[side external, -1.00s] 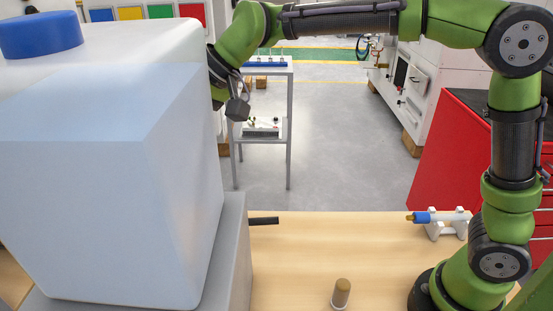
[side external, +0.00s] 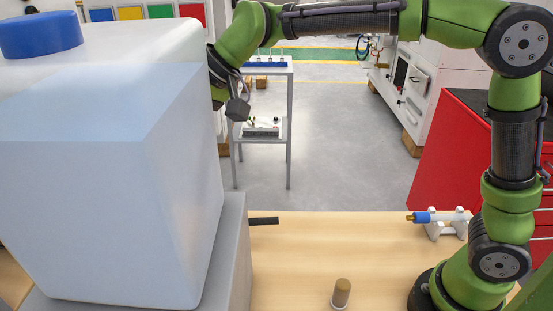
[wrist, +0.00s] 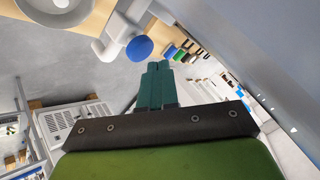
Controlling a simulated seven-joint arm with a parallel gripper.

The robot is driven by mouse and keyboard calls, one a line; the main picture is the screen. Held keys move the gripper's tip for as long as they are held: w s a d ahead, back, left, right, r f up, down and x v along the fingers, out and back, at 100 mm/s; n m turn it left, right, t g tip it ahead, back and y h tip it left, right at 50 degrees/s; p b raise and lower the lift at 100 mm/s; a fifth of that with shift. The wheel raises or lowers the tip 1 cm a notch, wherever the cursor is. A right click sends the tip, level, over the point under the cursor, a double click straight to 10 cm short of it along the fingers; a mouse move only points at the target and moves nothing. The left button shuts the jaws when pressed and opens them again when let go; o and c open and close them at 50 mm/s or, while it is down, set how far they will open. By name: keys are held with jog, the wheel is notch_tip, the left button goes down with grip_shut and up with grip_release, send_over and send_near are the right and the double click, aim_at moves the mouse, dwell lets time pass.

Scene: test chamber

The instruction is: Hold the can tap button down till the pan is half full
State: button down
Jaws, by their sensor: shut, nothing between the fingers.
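The large translucent can (side external: 110,190) with a blue cap (side external: 40,35) fills the left of the side external view, with liquid in its lower part. In the wrist view its white tap (wrist: 112,38) carries a round blue button (wrist: 139,48). My gripper (wrist: 158,66) is shut and empty, its teal fingertips close beside the button; I cannot tell whether they touch it. The can hides my fingers in the side view. A pale round vessel, apparently the pan (wrist: 92,30), is cut off at the top left of the wrist view. A black handle (side external: 263,221) sticks out past the can.
The can stands on a grey stand (side external: 236,240) on the wooden table (side external: 380,260). A small brown-topped cylinder (side external: 341,292) stands at the front. A white holder with a blue-handled tool (side external: 437,220) is at the right. The table's middle is clear.

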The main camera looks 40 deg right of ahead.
jog(key=shift+f, duration=0.15)
jog(key=shift+f, duration=0.3)
jog(key=shift+f, duration=0.6)
dwell(1.6)
dwell(2.4)
jog(key=shift+r, duration=1)
jog(key=shift+r, duration=2.55)
jog(key=shift+f, duration=0.1)
